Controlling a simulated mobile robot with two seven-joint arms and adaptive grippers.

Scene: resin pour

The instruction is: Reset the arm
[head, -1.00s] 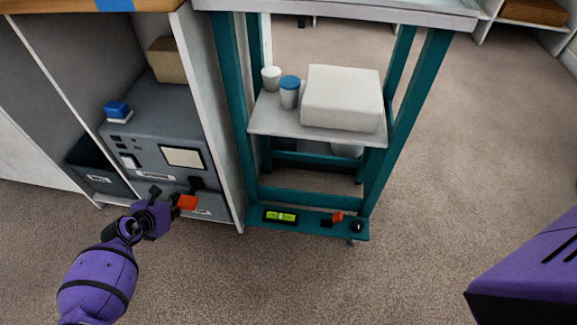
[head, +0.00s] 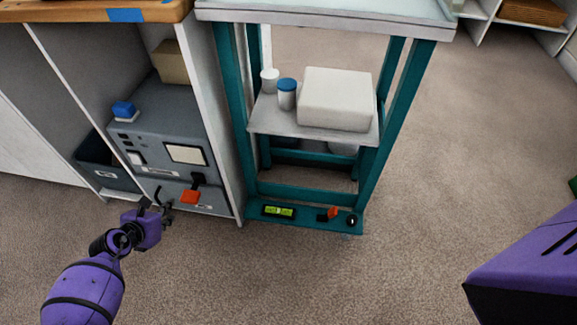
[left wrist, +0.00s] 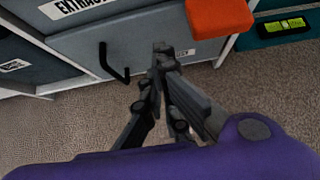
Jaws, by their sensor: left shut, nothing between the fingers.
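My left gripper (head: 162,207) is shut and empty in front of the lower part of the grey equipment cabinet in the head view. It also shows in the left wrist view (left wrist: 162,48), with its fingertips together. A black bar handle (left wrist: 108,62) on the cabinet front is left of the fingertips there. An orange block-like handle (head: 190,197) on the cabinet front is just right of the gripper in the head view, apart from it. It shows at the top of the left wrist view (left wrist: 220,17). My right gripper is not in view.
A teal stand (head: 300,193) is to the right, with a white box (head: 335,98), a blue-lidded jar (head: 287,95) and a white cup (head: 269,80) on its shelf. A green level (head: 279,211) lies on its lower rail. Carpet floor to the right is clear.

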